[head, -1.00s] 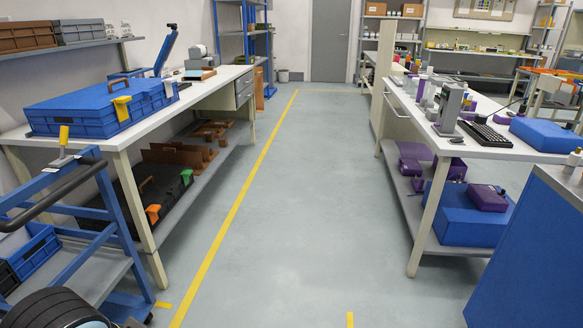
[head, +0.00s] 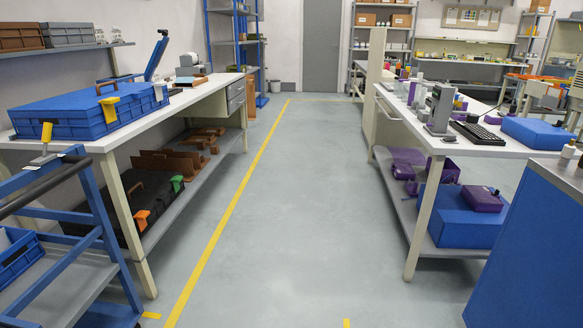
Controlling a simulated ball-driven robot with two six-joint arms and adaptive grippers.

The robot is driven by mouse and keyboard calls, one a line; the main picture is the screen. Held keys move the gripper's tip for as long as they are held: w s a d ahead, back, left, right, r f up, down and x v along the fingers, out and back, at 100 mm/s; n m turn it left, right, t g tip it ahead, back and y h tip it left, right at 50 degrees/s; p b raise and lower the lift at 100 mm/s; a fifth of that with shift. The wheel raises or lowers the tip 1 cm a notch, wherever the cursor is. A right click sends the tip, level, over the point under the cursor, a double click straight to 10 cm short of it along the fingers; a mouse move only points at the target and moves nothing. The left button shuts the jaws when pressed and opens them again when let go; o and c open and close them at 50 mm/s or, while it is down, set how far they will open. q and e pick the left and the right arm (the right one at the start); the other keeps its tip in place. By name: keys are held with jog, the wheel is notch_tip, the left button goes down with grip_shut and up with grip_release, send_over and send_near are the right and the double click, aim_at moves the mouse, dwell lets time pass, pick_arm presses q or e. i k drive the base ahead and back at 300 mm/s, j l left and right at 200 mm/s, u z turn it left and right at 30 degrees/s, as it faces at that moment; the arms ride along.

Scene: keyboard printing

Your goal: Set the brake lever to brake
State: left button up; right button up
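A blue trolley (head: 100,215) with a dark push handle (head: 48,184) stands at the lower left. A small upright yellow lever (head: 46,133) on a pale base sits at the trolley's top; it looks like a brake lever, but I see no label and cannot tell its setting. Its yellow grip points nearly straight up. Neither of my grippers is in view, and nothing is touching the lever.
A left bench (head: 200,98) carries a blue case (head: 75,112). A right bench (head: 415,124) holds a keyboard (head: 478,133) and a blue box (head: 538,132). A blue cabinet (head: 525,245) stands at the right edge. The aisle floor (head: 300,200) between the benches is clear.

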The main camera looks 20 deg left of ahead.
aim_at(46, 136)
jog(key=u, duration=2.45)
